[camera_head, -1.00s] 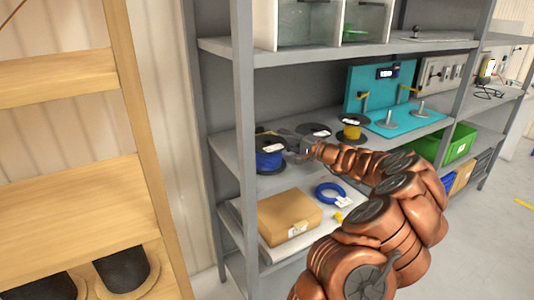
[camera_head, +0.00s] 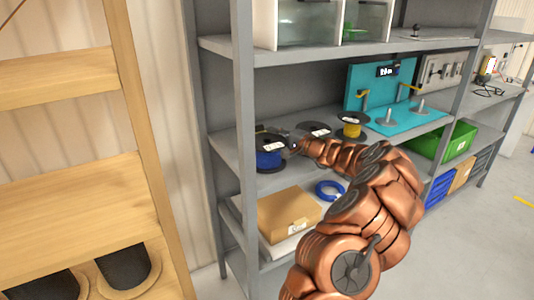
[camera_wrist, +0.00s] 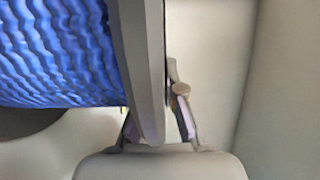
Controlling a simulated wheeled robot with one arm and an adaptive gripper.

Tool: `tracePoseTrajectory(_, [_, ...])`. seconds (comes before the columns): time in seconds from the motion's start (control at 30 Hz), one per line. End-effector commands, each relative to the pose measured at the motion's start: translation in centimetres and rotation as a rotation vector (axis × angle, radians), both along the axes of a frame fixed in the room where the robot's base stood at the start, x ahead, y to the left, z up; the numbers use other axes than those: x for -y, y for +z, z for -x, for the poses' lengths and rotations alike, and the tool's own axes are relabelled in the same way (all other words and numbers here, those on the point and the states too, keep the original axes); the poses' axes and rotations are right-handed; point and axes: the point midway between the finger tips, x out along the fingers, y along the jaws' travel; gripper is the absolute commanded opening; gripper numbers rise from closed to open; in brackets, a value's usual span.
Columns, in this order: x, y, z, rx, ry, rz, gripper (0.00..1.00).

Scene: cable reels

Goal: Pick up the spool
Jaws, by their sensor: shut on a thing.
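A spool of blue cable (camera_head: 269,159) with dark flanges sits at the left end of the middle grey shelf. Its blue windings (camera_wrist: 55,50) fill the left of the wrist view, beside its grey flange (camera_wrist: 142,70). My gripper (camera_head: 294,147) reaches in from the right at the spool's right side. In the wrist view, the fingers of my gripper (camera_wrist: 157,120) are on both sides of the flange's edge, shut on it. The left finger is partly hidden behind the flange. I cannot tell whether the spool touches the shelf.
A dark spool (camera_head: 315,130) and a yellow spool (camera_head: 351,126) stand to the right on the same shelf (camera_head: 225,150). A teal fixture (camera_head: 405,122) is further right. A cardboard box (camera_head: 288,213) and a blue coil (camera_head: 329,189) are below. A shelf post (camera_head: 245,120) stands close at left.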

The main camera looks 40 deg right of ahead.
Motion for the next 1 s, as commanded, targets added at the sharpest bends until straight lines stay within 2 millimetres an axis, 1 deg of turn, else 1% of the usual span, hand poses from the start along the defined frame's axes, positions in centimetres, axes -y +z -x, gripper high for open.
tracePoseTrajectory(0.8, [0.0,0.0,0.0,0.000,0.000,-0.001,0.00])
tracePoseTrajectory(0.9, [0.0,0.4,0.0,0.000,0.000,0.001,0.00])
tracePoseTrajectory(1.0, [0.0,1.4,0.0,0.001,0.000,0.003,0.00])
